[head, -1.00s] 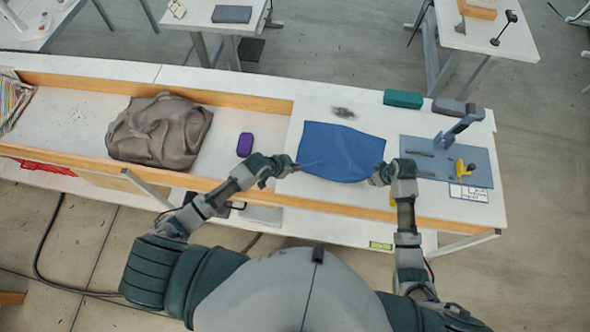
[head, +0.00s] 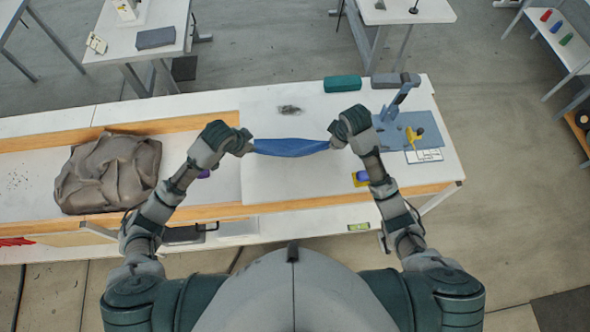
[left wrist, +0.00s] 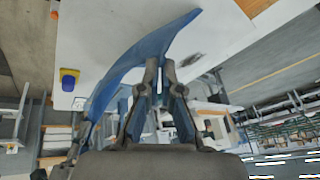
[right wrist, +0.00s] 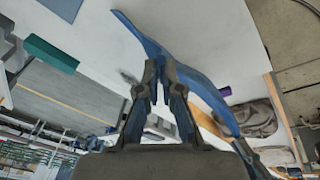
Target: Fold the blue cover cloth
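The blue cover cloth (head: 290,147) hangs in a narrow band between my two grippers, above the white board in the head view. My left gripper (head: 252,146) is at its left end and my right gripper (head: 332,143) at its right end. Both look shut on the cloth's ends. In the left wrist view the cloth (left wrist: 128,62) curves past the nearly closed fingers (left wrist: 165,64). In the right wrist view the cloth (right wrist: 192,76) runs down to the right beside the closed fingers (right wrist: 160,65). The fingers hide the exact grip points.
A teal box (head: 342,83) and the press (head: 396,100) on a blue mat (head: 389,137) stand right. A yellow-and-blue item (head: 361,178) lies near the front. A crumpled grey cloth (head: 108,172) lies left.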

